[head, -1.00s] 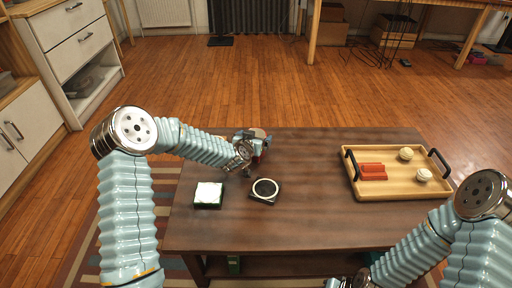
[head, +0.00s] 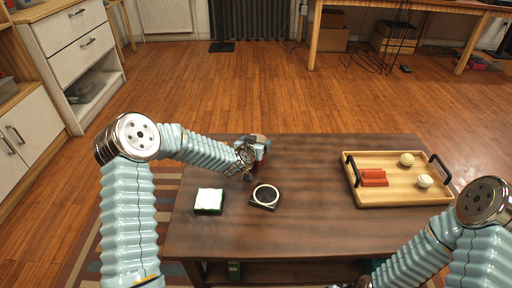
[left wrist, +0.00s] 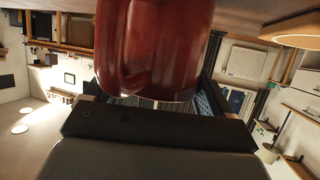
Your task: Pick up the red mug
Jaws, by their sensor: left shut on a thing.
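The red mug (left wrist: 155,50) fills the top middle of the left wrist view, with its handle towards me. My left gripper (left wrist: 155,100) is shut on it; the mug hides most of the fingers. In the head view my left gripper (head: 257,144) is at the far left part of the dark table. Only a sliver of red mug (head: 264,155) shows there, mostly hidden by my gripper. I cannot tell whether the mug touches the table. My right arm comes in at the bottom right, and its fingertips are out of the picture.
On the dark table (head: 310,215) lie a white-topped green block (head: 209,200) and a black square piece with a pale ring (head: 265,196), both nearer me than the mug. The table's middle is clear.

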